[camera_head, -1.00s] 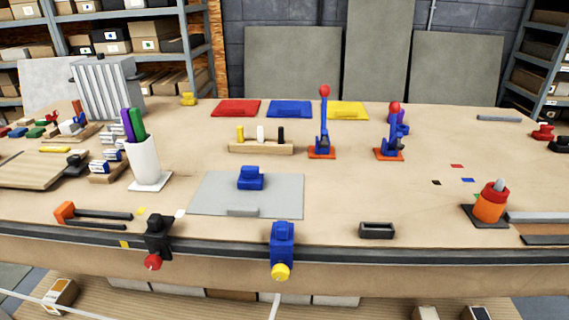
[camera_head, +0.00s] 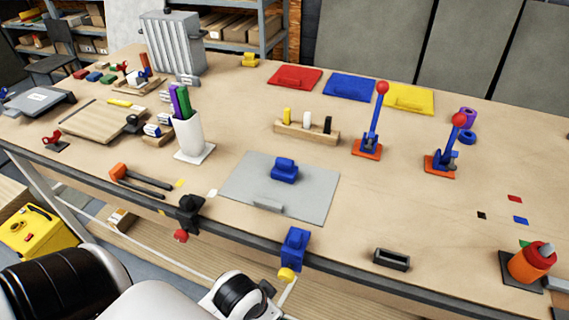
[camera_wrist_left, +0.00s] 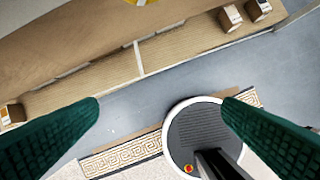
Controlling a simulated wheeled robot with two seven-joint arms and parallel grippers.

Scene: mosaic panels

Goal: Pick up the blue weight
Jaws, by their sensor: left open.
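The blue weight (camera_head: 285,170), a small blue block with a raised top, sits on a grey flat panel (camera_head: 315,205) near the middle of the workbench. In the head view one of my arms is at the bottom edge, in front of the bench, and no gripper shows there. In the left wrist view my left gripper (camera_wrist_left: 162,106) is open and empty, its two dark green fingers wide apart. It points down at the floor, and the weight is not in that view. My right gripper is not in view.
A blue clamp (camera_head: 295,248) and a black clamp (camera_head: 189,212) sit on the bench's front edge. A white cup of markers (camera_head: 190,138) stands left of the panel. A wooden holder (camera_head: 308,133) and two red-knobbed levers (camera_head: 368,147) (camera_head: 441,164) are behind it.

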